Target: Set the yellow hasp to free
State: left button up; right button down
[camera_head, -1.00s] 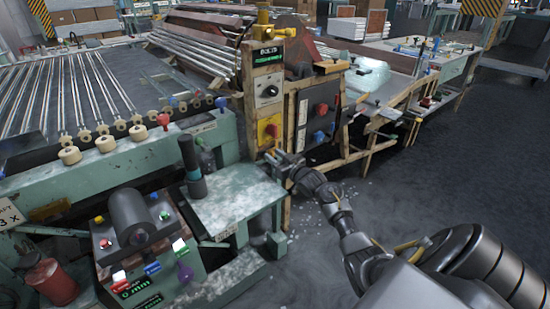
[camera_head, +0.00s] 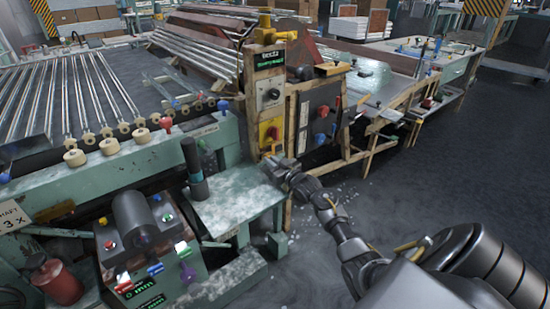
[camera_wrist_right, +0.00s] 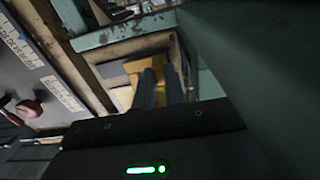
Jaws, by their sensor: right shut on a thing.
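The yellow hasp (camera_head: 270,130) is on the narrow wooden-edged control post, with a red part on its face. My right gripper (camera_head: 272,163) is at the post just below that red part. In the right wrist view, a yellow surface (camera_wrist_right: 133,68) shows behind and beside my two dark fingers (camera_wrist_right: 160,85), which are close together. The right gripper is shut on what appears to be the hasp. The fingers hide the gripped part, so the hasp's exact setting cannot be told. My left gripper is not in view.
A dark panel (camera_head: 318,112) with red and blue knobs stands right of the post. A green worktable (camera_head: 235,208) and a console (camera_head: 150,245) with coloured buttons lie to the left. Glass rods (camera_head: 65,95) lie on the rack behind. Open grey floor (camera_head: 440,190) is at right.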

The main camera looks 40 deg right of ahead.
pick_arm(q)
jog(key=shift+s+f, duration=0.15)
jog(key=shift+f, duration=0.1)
pick_arm(e)
jog(key=shift+a+f, duration=0.1)
jog(key=shift+a, duration=0.15)
jog(key=c, duration=1.4)
grip_release()
jog(key=shift+a, duration=0.1)
jog(key=shift+c, duration=0.2)
